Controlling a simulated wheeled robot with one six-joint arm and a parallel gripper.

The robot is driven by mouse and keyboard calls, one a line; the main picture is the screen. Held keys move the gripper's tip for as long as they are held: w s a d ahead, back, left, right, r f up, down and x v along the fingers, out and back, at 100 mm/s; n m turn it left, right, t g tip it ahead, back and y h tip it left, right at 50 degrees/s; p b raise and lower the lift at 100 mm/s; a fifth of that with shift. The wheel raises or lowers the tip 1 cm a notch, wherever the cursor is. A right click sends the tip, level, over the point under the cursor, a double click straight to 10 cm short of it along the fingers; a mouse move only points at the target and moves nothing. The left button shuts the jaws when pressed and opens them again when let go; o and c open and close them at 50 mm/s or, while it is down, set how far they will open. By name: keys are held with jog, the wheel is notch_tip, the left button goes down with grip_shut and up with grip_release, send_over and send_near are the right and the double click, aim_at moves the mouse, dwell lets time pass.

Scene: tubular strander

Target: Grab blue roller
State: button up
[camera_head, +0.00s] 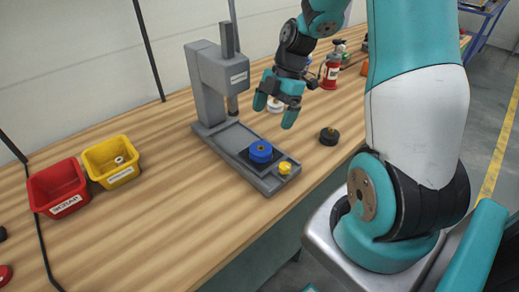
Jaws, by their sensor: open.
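The blue roller (261,152) is a short round blue piece with a small brass-coloured centre. It sits on a dark square pad on the base of a grey press. My gripper (275,112) is open and empty, with its fingers pointing down. In the picture it appears above and slightly right of the blue roller, apart from it. How high it is over the bench cannot be told exactly.
The grey press (207,80) has a tall column left of my gripper. A yellow knob (285,168) is beside the roller. A black roller (329,136) and a whitish roller (275,105) are on the bench. Red (60,189) and yellow (112,161) bins stand left.

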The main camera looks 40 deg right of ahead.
aim_at(260, 148)
jog(key=p+x, duration=0.2)
jog(key=x, duration=0.8)
jog(key=shift+w, duration=0.2)
jog(key=shift+r, duration=0.1)
jog(key=c, duration=1.4)
